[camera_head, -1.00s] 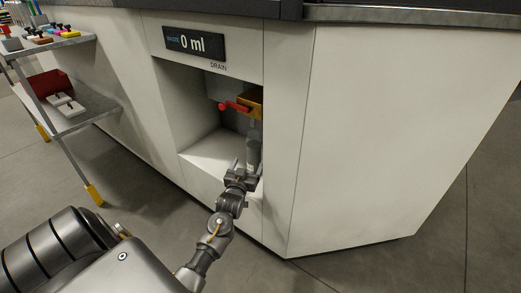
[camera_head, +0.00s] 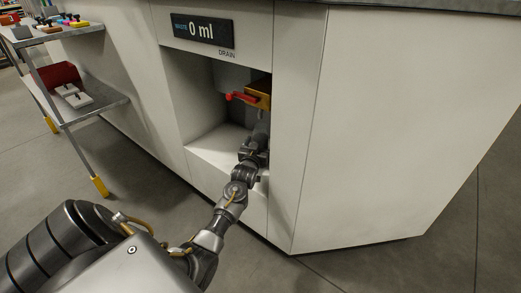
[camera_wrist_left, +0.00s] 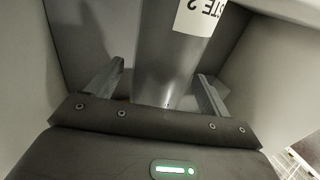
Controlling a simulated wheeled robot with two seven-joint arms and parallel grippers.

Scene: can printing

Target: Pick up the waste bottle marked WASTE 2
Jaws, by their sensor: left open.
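The waste bottle (camera_wrist_left: 165,70) is a grey cylinder in the left wrist view, with a white label whose visible end reads "TE 2". In the head view the bottle (camera_head: 262,128) shows only in part under the drain, mostly hidden by my gripper. My left gripper (camera_head: 257,140) reaches into the drain recess. In the left wrist view the left gripper (camera_wrist_left: 158,92) is open, with one finger on each side of the bottle and gaps between them and it. My right gripper is not in view.
A yellow drain block (camera_head: 259,94) with a red lever (camera_head: 242,97) hangs just above the bottle. The recess floor (camera_head: 217,146) is bare to the left. A display (camera_head: 198,30) reads "0 ml". A metal shelf cart (camera_head: 92,108) stands at the left.

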